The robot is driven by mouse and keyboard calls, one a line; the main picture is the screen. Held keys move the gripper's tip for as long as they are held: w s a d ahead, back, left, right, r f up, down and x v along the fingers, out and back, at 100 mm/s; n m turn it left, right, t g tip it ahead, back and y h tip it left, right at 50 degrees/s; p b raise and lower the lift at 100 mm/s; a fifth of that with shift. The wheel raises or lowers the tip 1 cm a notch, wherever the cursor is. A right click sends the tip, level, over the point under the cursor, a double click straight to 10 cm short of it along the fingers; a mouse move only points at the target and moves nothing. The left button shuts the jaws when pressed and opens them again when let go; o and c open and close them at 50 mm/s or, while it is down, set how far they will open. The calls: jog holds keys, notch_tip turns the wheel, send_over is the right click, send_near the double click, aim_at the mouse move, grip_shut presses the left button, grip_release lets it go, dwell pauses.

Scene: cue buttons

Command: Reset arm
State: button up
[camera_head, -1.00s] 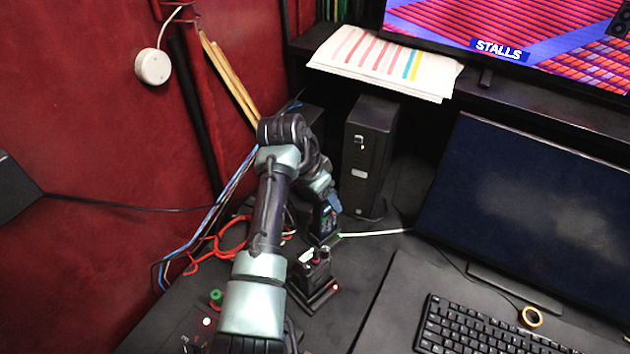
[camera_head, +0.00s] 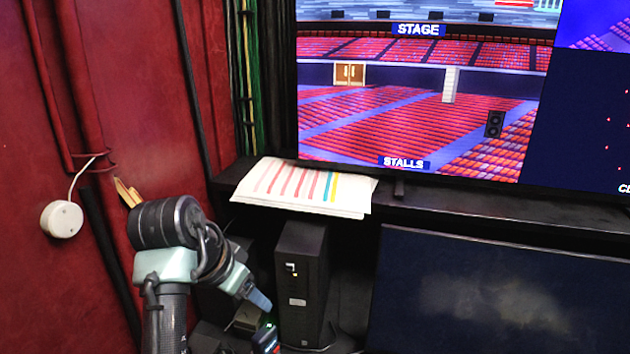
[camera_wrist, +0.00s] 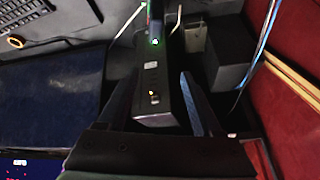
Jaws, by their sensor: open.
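My gripper (camera_wrist: 160,74) is open and empty, with its two fingers spread apart in the wrist view. In the head view my arm rises at the lower left, bends over at the elbow and reaches down to the right. My gripper there (camera_head: 261,300) is small and partly cut off from clear view. A dark device (camera_head: 266,338) with a small green light stands just below it at the bottom edge. In the wrist view a green light (camera_wrist: 155,41) glows beyond the fingertips. I cannot tell whether anything touches the fingers.
A black computer tower (camera_head: 302,285) stands right of my gripper, and between the fingers in the wrist view (camera_wrist: 155,98). A dark monitor (camera_head: 500,295) is to the right. Papers (camera_head: 305,188) lie on the shelf below the big screen (camera_head: 425,110). A red wall (camera_head: 110,150) bounds the left.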

jog(key=w+d+r+n+t, duration=0.1)
jog(key=d+r+t, duration=0.3)
jog(key=r, duration=0.4)
jog(key=d+r+n+t, duration=0.1)
jog(key=d+r+t, duration=0.25)
jog(key=r, duration=0.45)
jog(key=w+d+r+t, duration=0.1)
jog(key=d+r+t, duration=0.2)
jog(key=r+t, duration=0.35)
jog(key=s+d+r+n+t+y, duration=0.1)
jog(key=s+d+r+n+t, duration=0.2)
jog(key=s+r+t, duration=0.5)
jog(key=s+r, duration=1)
jog(key=s, duration=0.1)
jog(key=shift+s+d+r+n+y, duration=0.2)
jog(key=shift+d+r+n+y, duration=0.1)
jog(key=shift+d+r+y, duration=0.1)
